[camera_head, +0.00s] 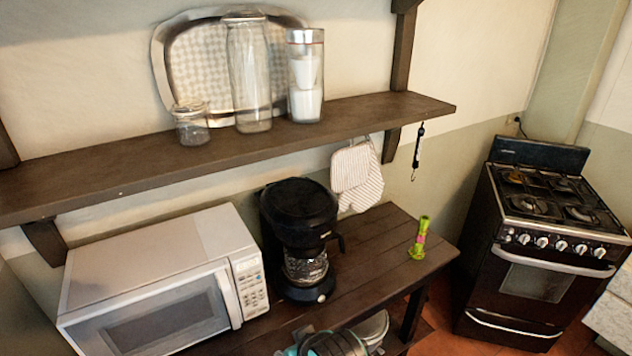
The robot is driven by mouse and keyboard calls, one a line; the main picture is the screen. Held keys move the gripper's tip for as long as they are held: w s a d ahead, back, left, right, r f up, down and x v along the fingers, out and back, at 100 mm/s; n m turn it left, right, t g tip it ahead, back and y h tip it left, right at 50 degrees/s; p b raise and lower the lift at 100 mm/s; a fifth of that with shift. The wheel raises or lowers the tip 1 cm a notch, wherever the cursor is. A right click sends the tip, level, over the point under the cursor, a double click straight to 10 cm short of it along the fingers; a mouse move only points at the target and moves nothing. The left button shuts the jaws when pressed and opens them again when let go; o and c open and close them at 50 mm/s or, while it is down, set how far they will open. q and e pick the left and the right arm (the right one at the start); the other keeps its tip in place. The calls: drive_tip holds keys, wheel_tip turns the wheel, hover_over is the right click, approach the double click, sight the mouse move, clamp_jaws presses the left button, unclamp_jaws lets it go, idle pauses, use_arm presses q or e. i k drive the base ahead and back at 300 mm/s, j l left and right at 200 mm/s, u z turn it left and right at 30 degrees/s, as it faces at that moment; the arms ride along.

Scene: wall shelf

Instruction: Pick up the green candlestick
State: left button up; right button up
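The green candlestick (420,236) stands upright on the dark wooden table (385,235), near its right end. It is small and slim, yellow-green with a reddish patch around its middle, and nothing covers it. Neither of my grippers can be made out in the head view.
A black coffee maker (300,225) and a white microwave (160,285) stand left of the candlestick. A wall shelf (390,108) with glass jars (250,80) overhangs behind. Mitts (357,175) hang below it. A stove (540,250) stands right, across a floor gap. Partly cut-off dark and teal items show at bottom.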

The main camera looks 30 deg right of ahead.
sight(417, 251)
drive_tip(key=z, duration=1.85)
drive_tip(key=i+l+u, duration=0.1)
drive_tip(key=i+l, duration=0.15)
drive_tip(key=i+l+u, duration=0.1)
drive_tip(key=i+l, duration=0.15)
drive_tip(key=i+l+u, duration=0.1)
drive_tip(key=i+l, duration=0.15)
drive_tip(key=l, duration=0.2)
drive_tip(key=i+l+u, duration=0.1)
drive_tip(key=l, duration=0.25)
drive_tip(key=i+l+u, duration=0.1)
drive_tip(key=i+l, duration=0.2)
drive_tip(key=i+l+u, duration=0.1)
drive_tip(key=l, duration=0.35)
drive_tip(key=i+l+u, duration=0.1)
drive_tip(key=i+l, duration=0.2)
drive_tip(key=i+l+u, duration=0.1)
drive_tip(key=l, duration=0.4)
drive_tip(key=i, duration=0.05)
